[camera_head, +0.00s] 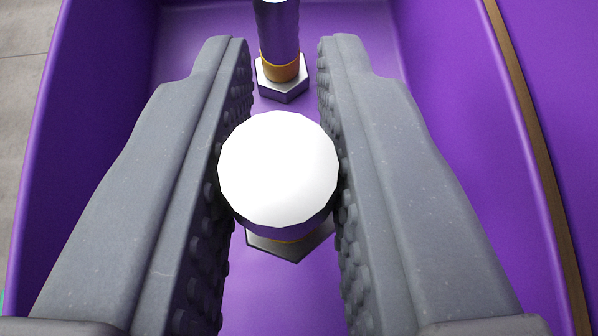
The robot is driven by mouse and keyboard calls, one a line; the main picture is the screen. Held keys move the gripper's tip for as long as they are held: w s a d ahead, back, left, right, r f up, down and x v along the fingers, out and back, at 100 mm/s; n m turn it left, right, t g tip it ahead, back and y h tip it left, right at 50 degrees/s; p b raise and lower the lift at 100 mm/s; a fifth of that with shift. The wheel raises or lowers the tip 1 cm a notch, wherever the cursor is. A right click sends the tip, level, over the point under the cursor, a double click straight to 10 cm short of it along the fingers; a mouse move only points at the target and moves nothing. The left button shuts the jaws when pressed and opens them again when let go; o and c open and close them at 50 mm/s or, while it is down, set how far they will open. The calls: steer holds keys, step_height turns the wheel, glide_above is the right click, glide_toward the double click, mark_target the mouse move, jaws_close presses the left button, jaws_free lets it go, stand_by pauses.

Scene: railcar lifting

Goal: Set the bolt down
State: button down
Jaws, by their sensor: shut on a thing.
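A bolt (278,170) stands upright between the two grey fingers of my gripper (279,160), its round white top end facing the camera. Its hexagonal head (305,245) shows below, partly hidden by the shaft and fingers. My gripper is shut on this bolt, with its studded pads against both sides. Whether the bolt's head touches the floor below cannot be told. A second bolt (280,40) stands upright on its hex head farther back, beyond the fingertips, with a gold band above the head.
Both bolts are within the walls of a purple bin (470,130). A brown strip (535,150) runs along its right side, with more purple surface beyond. Grey tiled floor (25,80) shows at the left. Bare bin floor lies around the far bolt.

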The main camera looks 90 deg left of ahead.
mark_target(286, 240)
steer(key=shift+d+f, duration=0.1)
steer(key=shift+f, duration=2.15)
steer(key=c, duration=1.4)
jaws_free()
steer(key=shift+o, duration=0.2)
steer(key=v, duration=1.2)
